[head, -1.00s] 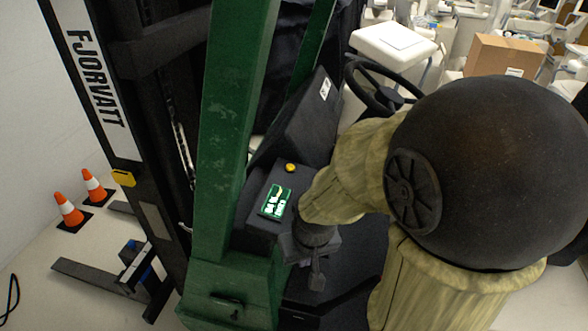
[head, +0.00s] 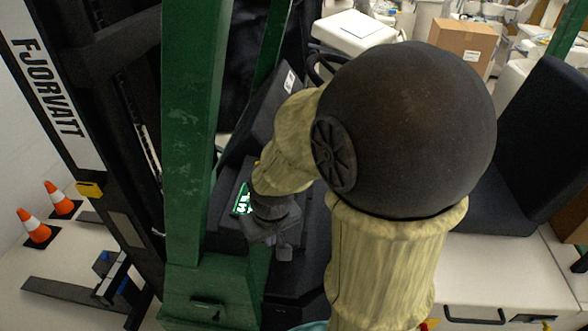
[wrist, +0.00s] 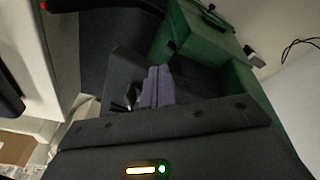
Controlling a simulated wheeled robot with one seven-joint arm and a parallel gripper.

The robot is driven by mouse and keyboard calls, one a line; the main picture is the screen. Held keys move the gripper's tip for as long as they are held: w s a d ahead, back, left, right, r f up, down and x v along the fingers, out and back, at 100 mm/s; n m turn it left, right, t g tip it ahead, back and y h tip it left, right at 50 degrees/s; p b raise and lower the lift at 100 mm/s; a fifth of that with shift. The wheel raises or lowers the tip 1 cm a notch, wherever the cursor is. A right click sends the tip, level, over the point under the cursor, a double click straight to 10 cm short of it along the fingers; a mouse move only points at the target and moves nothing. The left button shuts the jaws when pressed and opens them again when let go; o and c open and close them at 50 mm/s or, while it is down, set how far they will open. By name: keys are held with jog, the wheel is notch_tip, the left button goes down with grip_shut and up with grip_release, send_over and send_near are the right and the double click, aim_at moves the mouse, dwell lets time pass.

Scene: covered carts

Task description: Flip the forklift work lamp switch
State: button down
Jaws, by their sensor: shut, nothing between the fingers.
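The forklift has a dark sloped console (head: 229,222) behind its green mast post. A lit green panel with white markings (head: 243,199) sits on the console, partly covered by my arm. A sliver of a yellow button shows above it at the arm's edge. I cannot make out which part is the work lamp switch. My gripper (head: 285,254) points down just right of and below the green panel, shut and empty. In the wrist view its fingers (wrist: 157,72) are together, over dark forklift surfaces, with the green panel not recognisable there.
The green mast post (head: 188,130) stands close left of my gripper. A black seat (head: 545,150) is at the right, and the steering wheel is mostly hidden behind my arm. Two orange cones (head: 33,226) stand on the floor at far left. A cardboard box (head: 460,47) is behind.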

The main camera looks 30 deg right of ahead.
jog(key=w+d+r+n+g, duration=0.1)
jog(key=w+d+r+n, duration=0.4)
jog(key=w, duration=0.4)
jog(key=w+d+r+n+g+h, duration=0.1)
jog(key=w+d+r+n+g, duration=0.1)
jog(key=w+d+r+n, duration=0.3)
jog(key=w+d+r, duration=0.2)
jog(key=w+r, duration=0.1)
jog(key=w, duration=0.1)
jog(key=shift+w+d+r, duration=0.15)
jog(key=shift+w+d, duration=0.1)
jog(key=f+p, duration=0.1)
jog(key=f, duration=0.3)
jog(key=s+d+f+p, duration=0.1)
jog(key=f, duration=0.4)
jog(key=f+p, duration=0.2)
jog(key=f, duration=0.3)
jog(key=shift+s+d, duration=0.15)
jog(key=shift+d, duration=0.25)
jog(key=shift+a, duration=0.15)
